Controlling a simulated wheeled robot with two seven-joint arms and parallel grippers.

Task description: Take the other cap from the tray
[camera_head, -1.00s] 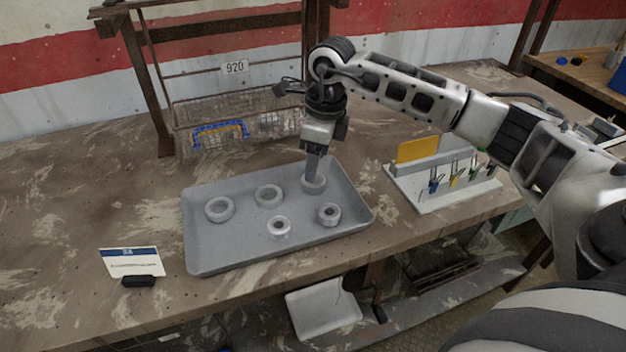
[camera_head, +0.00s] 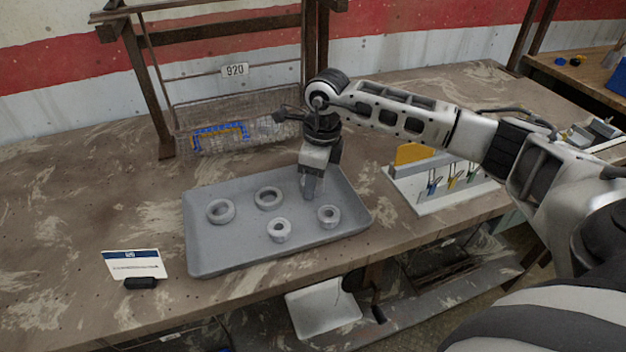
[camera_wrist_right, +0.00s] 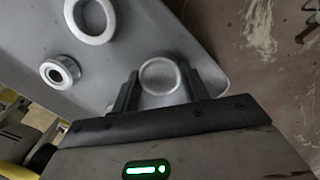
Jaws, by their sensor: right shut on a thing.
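My right gripper (camera_head: 309,193) is over the right part of the grey tray (camera_head: 215,262), fingers pointing down. In the right wrist view its two fingers are closed on the sides of a round grey cap (camera_wrist_right: 160,76) with a flat, solid-looking face. In the head view the cap is hidden by the gripper, and I cannot tell whether it touches the tray. Two wide rings, one at the left (camera_head: 220,211) and one in the middle (camera_head: 268,198), lie in the tray. Two smaller thick rings (camera_head: 279,230) (camera_head: 329,217) lie nearer its front. My left gripper is not in view.
A white stand with small tools (camera_head: 440,190) is to the right. A sign card (camera_head: 133,264) stands at the front left.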

